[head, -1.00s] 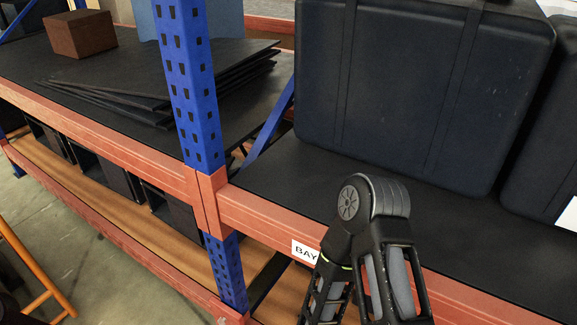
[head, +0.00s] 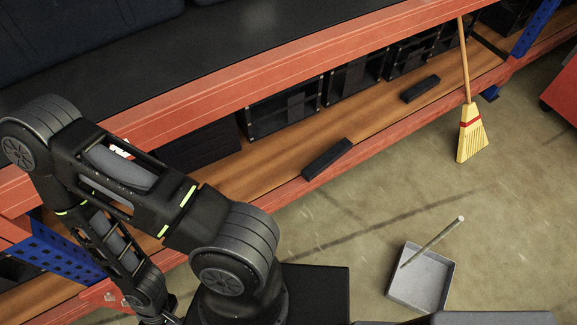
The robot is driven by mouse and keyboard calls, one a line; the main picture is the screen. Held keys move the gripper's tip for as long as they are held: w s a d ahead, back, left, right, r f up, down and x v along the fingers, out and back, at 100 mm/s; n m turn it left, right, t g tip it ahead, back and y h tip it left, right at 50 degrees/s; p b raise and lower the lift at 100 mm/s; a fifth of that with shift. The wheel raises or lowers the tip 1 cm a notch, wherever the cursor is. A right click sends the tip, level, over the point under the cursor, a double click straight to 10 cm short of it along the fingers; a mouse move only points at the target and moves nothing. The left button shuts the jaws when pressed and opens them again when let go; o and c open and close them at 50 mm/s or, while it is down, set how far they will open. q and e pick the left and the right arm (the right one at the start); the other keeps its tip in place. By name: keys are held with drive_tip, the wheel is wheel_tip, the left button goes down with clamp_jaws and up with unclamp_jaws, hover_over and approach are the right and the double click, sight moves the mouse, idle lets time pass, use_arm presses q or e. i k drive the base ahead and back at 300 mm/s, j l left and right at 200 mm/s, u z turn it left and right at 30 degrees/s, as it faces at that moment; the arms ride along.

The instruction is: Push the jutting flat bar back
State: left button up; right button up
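A black flat bar (head: 327,159) lies on the wooden lower shelf (head: 380,122) in the head view. Its near left end reaches over the orange front beam of that shelf. A second black bar (head: 420,89) lies farther right and looks fully on the boards. My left arm fills the lower left, bent with its forearm pointing down to the bottom edge, well left of the bars. Its gripper is not clearly seen there. My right gripper is not in view. Nothing touches either bar.
Black crates (head: 284,106) stand behind the bars. An orange upper beam (head: 300,62) runs above. A broom (head: 471,130) leans at the right, and a grey dustpan (head: 421,278) with a handle sits on the floor. Floor between them and the shelf is clear.

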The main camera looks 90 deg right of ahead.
sight(321, 163)
drive_tip(key=z, duration=3.3)
drive_tip(key=i+l, duration=0.15)
drive_tip(key=l, duration=0.15)
drive_tip(key=i+l, duration=0.1)
drive_tip(key=l, duration=0.2)
drive_tip(key=i+l, duration=0.15)
drive_tip(key=l, duration=0.15)
drive_tip(key=u, duration=1.7)
